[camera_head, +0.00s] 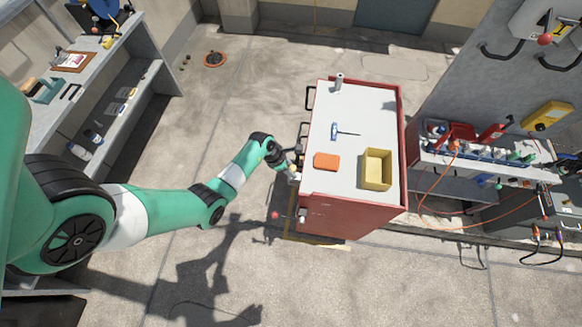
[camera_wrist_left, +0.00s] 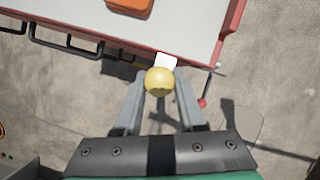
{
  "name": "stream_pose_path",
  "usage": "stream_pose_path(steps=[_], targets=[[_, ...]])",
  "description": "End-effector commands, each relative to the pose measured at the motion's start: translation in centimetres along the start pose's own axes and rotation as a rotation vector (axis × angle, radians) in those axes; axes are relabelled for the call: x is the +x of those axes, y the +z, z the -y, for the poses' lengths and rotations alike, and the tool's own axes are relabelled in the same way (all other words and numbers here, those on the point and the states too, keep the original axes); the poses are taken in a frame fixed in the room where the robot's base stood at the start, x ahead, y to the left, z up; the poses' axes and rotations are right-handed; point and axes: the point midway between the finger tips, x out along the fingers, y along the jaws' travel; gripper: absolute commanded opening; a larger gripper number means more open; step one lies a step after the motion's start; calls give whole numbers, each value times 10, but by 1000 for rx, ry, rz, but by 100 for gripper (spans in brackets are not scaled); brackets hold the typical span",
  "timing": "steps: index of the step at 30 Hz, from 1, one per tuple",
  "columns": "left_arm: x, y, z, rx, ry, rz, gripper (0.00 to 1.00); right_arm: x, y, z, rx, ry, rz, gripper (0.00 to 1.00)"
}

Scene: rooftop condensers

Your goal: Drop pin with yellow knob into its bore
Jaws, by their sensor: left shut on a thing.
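My left gripper (camera_head: 293,168) is at the left edge of the red cart, near its front left corner. In the left wrist view the fingers (camera_wrist_left: 159,88) are shut on the round yellow knob (camera_wrist_left: 159,80) of the pin. The knob hides the pin's shaft. A small white piece (camera_wrist_left: 166,60) shows just beyond the knob, by the cart's edge; I cannot tell if it is part of the pin or of the cart. I cannot make out the bore. My right gripper is not in view.
The red cart (camera_head: 350,218) has a pale top holding an orange block (camera_head: 326,161), a yellow bin (camera_head: 377,170), a screwdriver (camera_head: 335,131) and a grey cylinder (camera_head: 339,81). A red ball knob (camera_head: 275,215) sticks out at its side. Black handles (camera_wrist_left: 65,40) line the cart's left side.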

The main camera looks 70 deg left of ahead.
Motion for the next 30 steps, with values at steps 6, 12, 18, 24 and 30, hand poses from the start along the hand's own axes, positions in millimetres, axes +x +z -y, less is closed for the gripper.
stream_pose_path(steps=[6, 12, 18, 24, 30], targets=[[6, -2, 0, 0, 1, 1, 0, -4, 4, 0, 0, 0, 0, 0], [8, -3, 0, 0, 1, 1, 0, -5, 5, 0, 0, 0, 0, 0], [8, -3, 0, 0, 0, 1, 0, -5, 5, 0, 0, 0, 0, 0], [8, -3, 0, 0, 0, 0, 66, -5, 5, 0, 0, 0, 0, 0], [8, -3, 0, 0, 0, 0, 74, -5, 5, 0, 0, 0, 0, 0]])
